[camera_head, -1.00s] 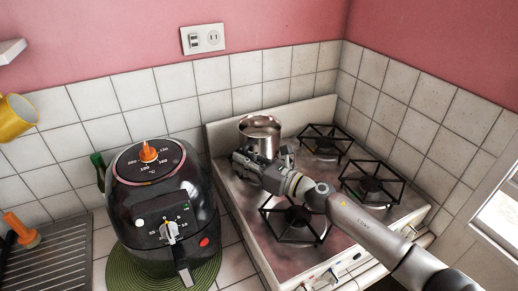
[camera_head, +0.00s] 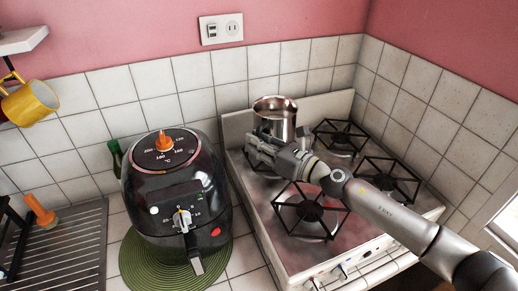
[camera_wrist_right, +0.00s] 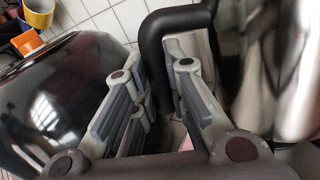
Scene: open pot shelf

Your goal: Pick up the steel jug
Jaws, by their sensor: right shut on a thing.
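The shiny steel jug (camera_head: 275,114) is upright over the back left of the gas hob. My right gripper (camera_head: 262,147) is at its near left side, shut on it. In the right wrist view, the black handle (camera_wrist_right: 157,42) runs down between the fingers of my right gripper (camera_wrist_right: 155,95), and the jug's blurred metal side (camera_wrist_right: 295,80) fills the right. The gripper and arm hide the jug's lower part, so any gap under it is hard to tell. My left gripper is not in view.
A black air fryer (camera_head: 180,195) on a green round mat (camera_head: 133,275) stands close left of the hob (camera_head: 262,205). Black burner grates (camera_head: 310,208) lie under my right arm. Tiled walls close off the back and right. A yellow mug (camera_head: 32,103) hangs at the left.

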